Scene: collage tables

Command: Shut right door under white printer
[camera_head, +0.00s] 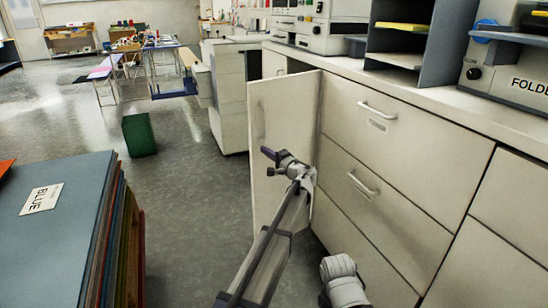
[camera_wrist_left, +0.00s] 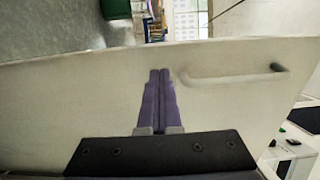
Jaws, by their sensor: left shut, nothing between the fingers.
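The cream cabinet door (camera_head: 284,105) stands open, swung out from the counter front, below the white machine (camera_head: 312,27) on the counter. Its face is toward me, and the cabinet's inside is mostly hidden behind it. My left gripper (camera_head: 268,153) is in front of this face, its purple fingers together and empty. In the left wrist view the door (camera_wrist_left: 95,90) fills the middle, with its bar handle (camera_wrist_left: 235,78) just right of the shut fingers (camera_wrist_left: 159,75). I cannot tell whether the fingertips touch the door. My right gripper is not in view.
Cream drawers (camera_head: 385,135) with bar handles line the counter to the right of the door. A stack of large coloured boards (camera_head: 65,215) stands at the left. A green box (camera_head: 139,135) is on the grey floor, which is open left of the door.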

